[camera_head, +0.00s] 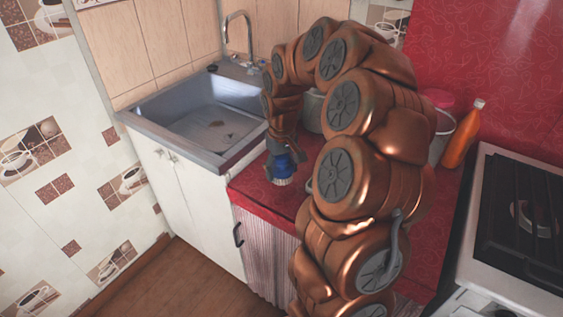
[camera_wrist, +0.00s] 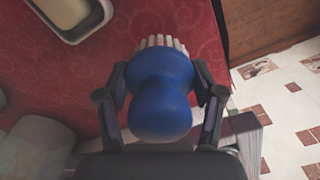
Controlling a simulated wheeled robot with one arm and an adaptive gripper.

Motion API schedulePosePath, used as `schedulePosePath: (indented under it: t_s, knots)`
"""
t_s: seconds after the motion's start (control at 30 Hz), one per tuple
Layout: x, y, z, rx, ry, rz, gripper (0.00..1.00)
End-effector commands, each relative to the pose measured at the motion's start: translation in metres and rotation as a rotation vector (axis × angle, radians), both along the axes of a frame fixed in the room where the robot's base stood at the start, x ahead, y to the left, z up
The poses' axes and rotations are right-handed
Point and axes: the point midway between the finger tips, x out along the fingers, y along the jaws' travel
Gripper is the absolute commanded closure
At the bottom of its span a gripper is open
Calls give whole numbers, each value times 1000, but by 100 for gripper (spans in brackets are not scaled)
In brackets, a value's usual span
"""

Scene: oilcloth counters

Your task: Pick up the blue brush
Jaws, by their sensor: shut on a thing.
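The blue brush (camera_wrist: 161,95) has a rounded blue handle and pale bristles. In the wrist view it is between the two fingers of my gripper (camera_wrist: 163,103), which are shut on it from both sides. In the head view the brush (camera_head: 283,167) is at the front left of the red counter, bristles down, under my gripper (camera_head: 279,152). I cannot tell whether the bristles touch the counter. My arm hides part of the counter behind it.
A metal sink (camera_head: 205,115) is left of the red counter (camera_head: 262,199). An orange bottle (camera_head: 461,136) stands near a white stove (camera_head: 515,205) at the right. A pale rectangular dish (camera_wrist: 75,14) lies on the counter in the wrist view.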

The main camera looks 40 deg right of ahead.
Motion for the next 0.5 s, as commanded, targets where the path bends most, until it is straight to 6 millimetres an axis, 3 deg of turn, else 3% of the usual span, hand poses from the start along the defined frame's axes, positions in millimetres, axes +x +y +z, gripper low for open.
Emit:
schedulePosePath:
  t_s: [0.2, 0.5]
  knots:
    - [-32, 21, 2, 1, -1, 0, 69]
    - [-62, 42, 6, 1, 1, 0, 69]
